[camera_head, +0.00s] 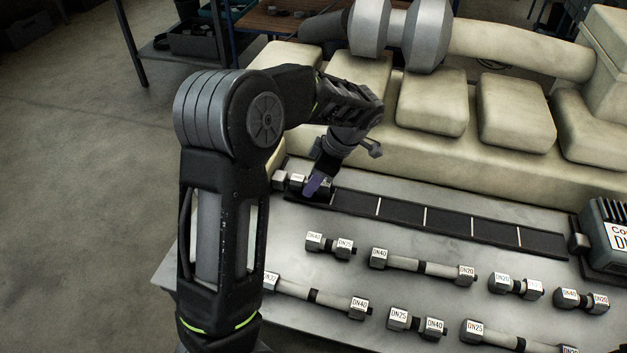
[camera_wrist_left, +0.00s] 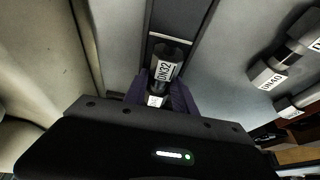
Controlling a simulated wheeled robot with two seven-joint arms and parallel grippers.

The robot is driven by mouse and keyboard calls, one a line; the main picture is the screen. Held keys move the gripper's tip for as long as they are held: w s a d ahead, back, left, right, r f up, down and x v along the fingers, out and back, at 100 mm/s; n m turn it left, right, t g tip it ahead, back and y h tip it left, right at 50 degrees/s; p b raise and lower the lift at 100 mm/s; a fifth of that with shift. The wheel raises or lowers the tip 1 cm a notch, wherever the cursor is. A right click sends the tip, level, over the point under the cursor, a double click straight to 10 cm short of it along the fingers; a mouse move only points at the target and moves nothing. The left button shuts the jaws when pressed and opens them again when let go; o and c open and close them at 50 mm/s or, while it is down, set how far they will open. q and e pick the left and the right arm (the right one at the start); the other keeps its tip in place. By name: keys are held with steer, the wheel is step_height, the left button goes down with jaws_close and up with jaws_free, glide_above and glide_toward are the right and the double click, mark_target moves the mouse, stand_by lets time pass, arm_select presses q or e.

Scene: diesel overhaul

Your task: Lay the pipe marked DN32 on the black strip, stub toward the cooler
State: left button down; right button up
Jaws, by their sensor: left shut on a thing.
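My left gripper (camera_head: 318,184) is shut on a short grey pipe piece with a hex end marked DN32 (camera_wrist_left: 163,68), between its purple fingers in the left wrist view. The piece is over the left end of the black strip (camera_head: 400,213) and lined up along it; I cannot tell whether it touches the strip. In the left wrist view the DN32 end points along the strip (camera_wrist_left: 182,22). A second, smaller label shows nearer the gripper, unreadable. The cooler (camera_head: 608,237), a dark finned box with a partly cut-off sign, stands at the strip's right end.
Several other pipes lie on the bench in front of the strip, including a short DN40 one (camera_head: 330,244), a long DN40–DN20 one (camera_head: 422,267) and a long one ending in DN40 (camera_head: 316,297). The cream engine (camera_head: 430,150) runs behind the strip. The strip's middle and right are clear.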

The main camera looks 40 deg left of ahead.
arm_select(q)
steer(key=shift+f+b, duration=0.15)
steer(key=shift+b, duration=0.25)
stand_by(0.7)
steer(key=c, duration=0.9)
jaws_free()
steer(key=shift+w+d+r, duration=0.15)
steer(key=shift+d+r, duration=0.05)
steer(key=shift+r, duration=0.25)
steer(key=b+v, duration=0.1)
steer(key=v, duration=0.6)
steer(key=shift+a, duration=0.1)
steer(key=shift+f, duration=0.1)
